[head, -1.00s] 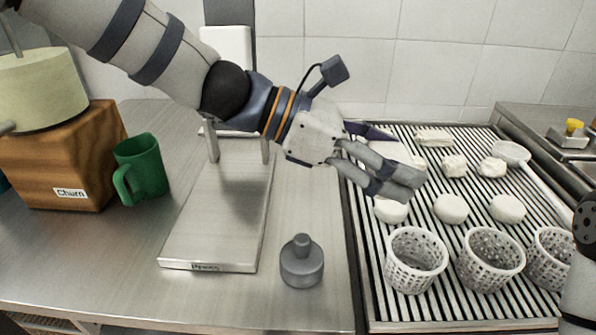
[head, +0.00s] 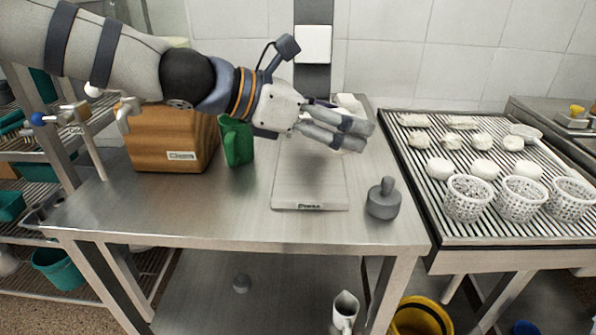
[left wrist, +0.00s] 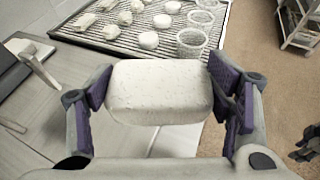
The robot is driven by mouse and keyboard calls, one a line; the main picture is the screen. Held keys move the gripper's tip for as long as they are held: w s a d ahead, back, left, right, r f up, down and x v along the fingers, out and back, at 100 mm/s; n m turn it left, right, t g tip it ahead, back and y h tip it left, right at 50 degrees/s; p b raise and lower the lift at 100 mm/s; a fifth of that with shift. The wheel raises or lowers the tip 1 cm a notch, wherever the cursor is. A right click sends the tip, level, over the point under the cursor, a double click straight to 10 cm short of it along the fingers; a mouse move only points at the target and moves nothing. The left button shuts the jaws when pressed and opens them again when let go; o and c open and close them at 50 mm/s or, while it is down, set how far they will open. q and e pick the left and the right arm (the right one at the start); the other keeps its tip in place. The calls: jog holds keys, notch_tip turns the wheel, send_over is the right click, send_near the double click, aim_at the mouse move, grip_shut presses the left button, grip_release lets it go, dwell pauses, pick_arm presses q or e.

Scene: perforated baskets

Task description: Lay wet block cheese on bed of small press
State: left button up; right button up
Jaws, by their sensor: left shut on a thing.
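My left gripper (head: 345,130) is shut on a white, rounded block cheese (left wrist: 158,92), which sits between its purple-padded fingers in the left wrist view. In the head view the fingers mostly hide the cheese. The small press has a flat metal bed (head: 308,188) with a label on its front edge. The gripper is above the far right part of the bed in the head view. My arm hides part of the press's uprights. The height of the cheese over the bed is hard to tell.
A grey knobbed weight (head: 383,200) stands right of the press. A green mug (head: 236,142) and a wooden churn block (head: 170,140) stand left. The slatted drain table (head: 420,185) at right holds several white cheeses and perforated baskets (head: 468,198). The counter's front left is clear.

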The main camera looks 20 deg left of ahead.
pick_arm(q)
jog(key=b, duration=0.2)
send_over(310, 165)
jog(key=s+d, duration=0.2)
jog(key=s, duration=0.1)
notch_tip(310, 165, down, 6)
jog(key=w+f, duration=0.1)
jog(key=w+a+f, duration=0.1)
jog(key=f, duration=0.1)
jog(key=shift+a, duration=0.15)
jog(key=shift+w+a+f+b, duration=0.25)
jog(key=shift+w+f+b, duration=0.1)
jog(key=shift+w+f, duration=0.1)
notch_tip(310, 165, down, 3)
jog(key=shift+w+a+f, duration=0.15)
jog(key=shift+f, duration=0.05)
jog(key=shift+r, duration=0.15)
pick_arm(e)
jog(key=shift+g, duration=0.9)
jog(key=s+f, duration=0.3)
jog(key=f, duration=0.1)
jog(key=shift+s, duration=0.4)
jog(key=shift+d, duration=0.1)
pick_arm(q)
jog(key=o, duration=1.3)
jog(key=shift+f, duration=0.25)
jog(key=shift+r, duration=0.1)
